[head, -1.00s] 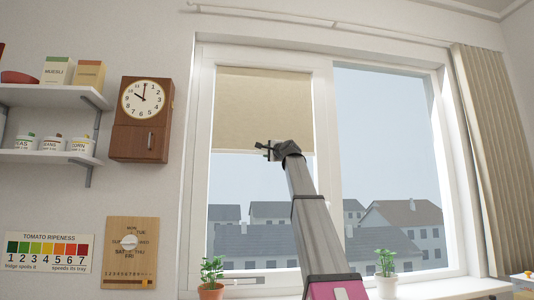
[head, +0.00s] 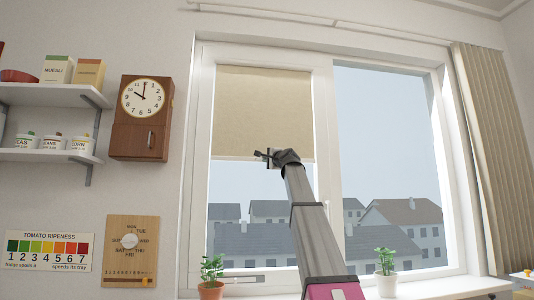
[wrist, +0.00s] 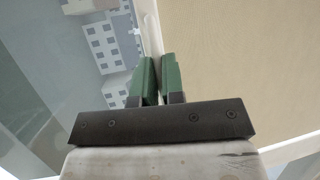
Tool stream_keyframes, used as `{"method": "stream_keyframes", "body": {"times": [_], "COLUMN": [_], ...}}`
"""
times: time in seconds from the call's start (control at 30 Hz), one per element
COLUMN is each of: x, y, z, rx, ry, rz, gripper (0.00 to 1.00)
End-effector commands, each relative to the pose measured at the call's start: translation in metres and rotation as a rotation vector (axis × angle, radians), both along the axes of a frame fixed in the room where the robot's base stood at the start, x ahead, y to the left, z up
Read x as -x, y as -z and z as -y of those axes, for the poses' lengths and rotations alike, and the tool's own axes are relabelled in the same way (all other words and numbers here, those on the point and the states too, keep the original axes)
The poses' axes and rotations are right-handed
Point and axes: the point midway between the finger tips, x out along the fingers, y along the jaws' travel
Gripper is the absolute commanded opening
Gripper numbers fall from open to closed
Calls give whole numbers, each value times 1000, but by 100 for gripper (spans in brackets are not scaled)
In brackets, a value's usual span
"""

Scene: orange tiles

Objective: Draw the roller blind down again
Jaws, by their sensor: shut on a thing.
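The beige roller blind (head: 262,110) hangs over the upper part of the left window pane, its lower edge a little above the pane's middle. My gripper (head: 262,155) is at the blind's lower edge, near its middle. In the wrist view the blind (wrist: 240,60) fills the right side. My gripper's green fingers (wrist: 158,78) are close together at the blind's pale bottom edge, shut on it. The exact grip point is hidden between the fingers.
Potted plants (head: 211,275) and (head: 386,262) stand on the sill below. A wall clock (head: 143,100) and shelves (head: 50,95) are to the left, a curtain (head: 485,150) to the right.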

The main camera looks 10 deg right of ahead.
Motion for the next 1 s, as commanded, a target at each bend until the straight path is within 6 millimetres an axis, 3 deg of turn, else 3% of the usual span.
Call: {"method": "stream_keyframes", "body": {"times": [0.03, 0.7, 1.0], "x": [3, 4, 3], "y": [20, 255, 345], "z": [0, 0, 0], "rx": [0, -1, -2], "ry": [-1, -1, 0], "rz": [-4, -6, -4], "gripper": [0, 0, 0]}}
